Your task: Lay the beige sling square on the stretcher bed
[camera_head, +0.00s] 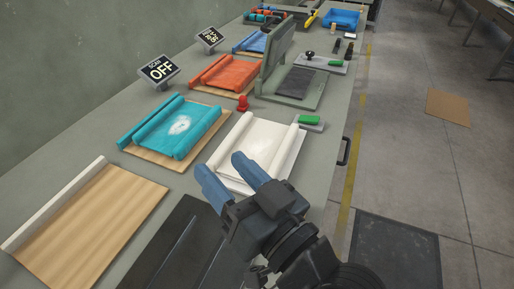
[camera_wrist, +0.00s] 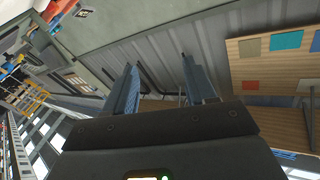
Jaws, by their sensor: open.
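A cream-white sling with rolled edges (camera_head: 252,140), the palest fabric in view and probably the beige one, lies on a pale board on the bench. My gripper (camera_head: 220,163) shows in front of its near-left corner, with two blue fingers apart and nothing between them. I cannot tell its height above the sling. The wrist view shows the same open fingers (camera_wrist: 159,66) with no sling between them. No part is clearly marked as the stretcher bed; a wooden panel with a white rail (camera_head: 95,225) lies at lower left, and a grey-green fixture with a raised plate (camera_head: 276,50) stands farther back.
A teal sling (camera_head: 172,128), an orange sling (camera_head: 228,73) and a blue sling (camera_head: 250,42) lie on boards along the bench. A red knob-like piece (camera_head: 242,103) and a green-topped block (camera_head: 309,120) stand near the cream sling.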

